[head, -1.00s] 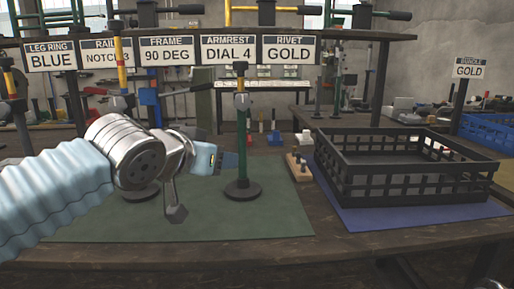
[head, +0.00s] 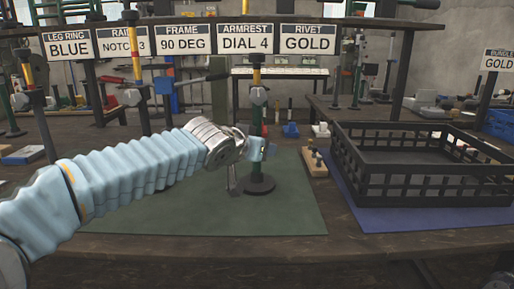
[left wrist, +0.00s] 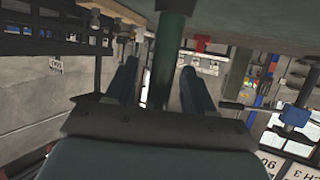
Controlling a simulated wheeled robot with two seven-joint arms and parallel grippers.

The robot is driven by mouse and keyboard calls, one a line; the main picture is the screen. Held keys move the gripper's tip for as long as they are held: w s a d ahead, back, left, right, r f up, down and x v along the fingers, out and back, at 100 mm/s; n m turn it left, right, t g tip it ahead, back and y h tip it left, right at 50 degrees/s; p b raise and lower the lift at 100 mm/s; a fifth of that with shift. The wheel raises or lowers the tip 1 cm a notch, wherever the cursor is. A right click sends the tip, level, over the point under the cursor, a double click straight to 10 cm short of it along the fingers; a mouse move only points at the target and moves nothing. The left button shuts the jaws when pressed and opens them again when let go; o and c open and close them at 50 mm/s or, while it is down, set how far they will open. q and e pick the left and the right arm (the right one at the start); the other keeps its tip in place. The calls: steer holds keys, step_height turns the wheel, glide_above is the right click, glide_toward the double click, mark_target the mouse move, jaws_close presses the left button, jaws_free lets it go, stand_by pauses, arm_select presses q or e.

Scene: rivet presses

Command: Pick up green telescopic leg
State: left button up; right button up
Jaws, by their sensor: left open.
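The green telescopic leg (head: 257,117) stands upright on its round black base on the green mat (head: 290,215), with a yellow upper part and a grey clamp. My left gripper (head: 262,149) is at the lower green tube, just above the base. In the left wrist view, which is upside down, the green tube (left wrist: 168,65) runs between the two fingers of my left gripper (left wrist: 158,88). The fingers are open, with a gap visible on each side of the tube. My right gripper is not in view.
A black crate (head: 420,198) stands on a blue mat (head: 360,217) to the right. A small wooden block with pegs (head: 314,162) lies between the leg and the crate. Label signs (head: 183,44) hang above the bench. The front of the green mat is clear.

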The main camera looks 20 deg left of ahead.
arm_select(q)
steer(key=shift+w+d+f, duration=0.1)
steer(key=shift+w+f, duration=0.15)
steer(key=shift+w, duration=0.2)
steer(key=shift+c, duration=0.3)
steer(key=shift+r, duration=0.1)
jaws_close()
